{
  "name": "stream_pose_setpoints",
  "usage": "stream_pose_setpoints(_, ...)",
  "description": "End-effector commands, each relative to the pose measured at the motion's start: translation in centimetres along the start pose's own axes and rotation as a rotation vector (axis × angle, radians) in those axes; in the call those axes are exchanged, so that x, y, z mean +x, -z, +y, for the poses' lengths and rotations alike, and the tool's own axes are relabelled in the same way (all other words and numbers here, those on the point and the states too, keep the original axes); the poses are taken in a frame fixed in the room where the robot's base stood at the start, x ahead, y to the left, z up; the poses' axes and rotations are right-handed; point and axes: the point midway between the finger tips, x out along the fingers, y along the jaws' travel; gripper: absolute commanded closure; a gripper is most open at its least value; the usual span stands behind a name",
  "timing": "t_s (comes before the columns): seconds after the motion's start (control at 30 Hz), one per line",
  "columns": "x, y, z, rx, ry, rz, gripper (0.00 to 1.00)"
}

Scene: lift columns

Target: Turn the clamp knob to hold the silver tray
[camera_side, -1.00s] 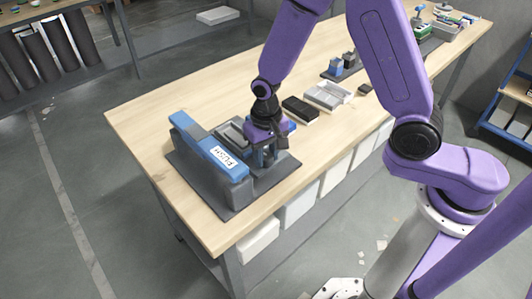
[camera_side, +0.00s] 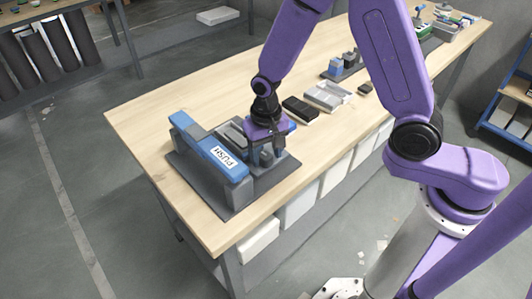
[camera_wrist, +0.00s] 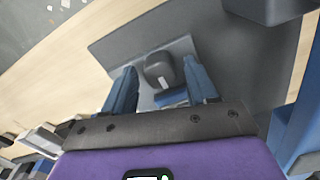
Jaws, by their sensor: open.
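The clamp knob (camera_wrist: 160,68) is a dark grey rounded piece with a white mark. In the wrist view it lies between the blue fingers of my gripper (camera_wrist: 160,84), with gaps on both sides. In the side view my gripper (camera_side: 265,155) points down over the right part of the fixture and hides most of the knob. The fixture has a blue bar (camera_side: 205,150) labelled PUSH and stands on a dark grey base plate (camera_side: 225,202). A light grey piece (camera_side: 229,131) beside the bar may be the silver tray; I cannot tell. My gripper is open and empty.
A black box (camera_side: 299,108) and a grey compartment tray (camera_side: 327,96) lie on the wooden table (camera_side: 140,110) behind the gripper. Small blue and grey blocks (camera_side: 343,66) stand farther back. White bins (camera_side: 298,205) sit under the table. The table left of the fixture is clear.

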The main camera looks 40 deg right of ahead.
Motion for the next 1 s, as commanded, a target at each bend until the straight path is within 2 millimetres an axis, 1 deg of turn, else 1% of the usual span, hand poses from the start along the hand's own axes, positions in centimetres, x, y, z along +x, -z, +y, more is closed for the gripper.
stream_pose_setpoints(0.1, -1.0, 0.1, -0.1, 0.000, 0.002, 0.003, 0.43)
stream_pose_setpoints(0.7, -5.6, 0.1, 0.0, 0.000, 0.002, 0.004, 0.43)
stream_pose_setpoints(0.83, -6.3, 0.0, 0.0, 0.000, 0.001, 0.002, 0.43)
stream_pose_setpoints(1.0, -6.5, 0.0, 0.0, 0.000, 0.001, 0.001, 0.43)
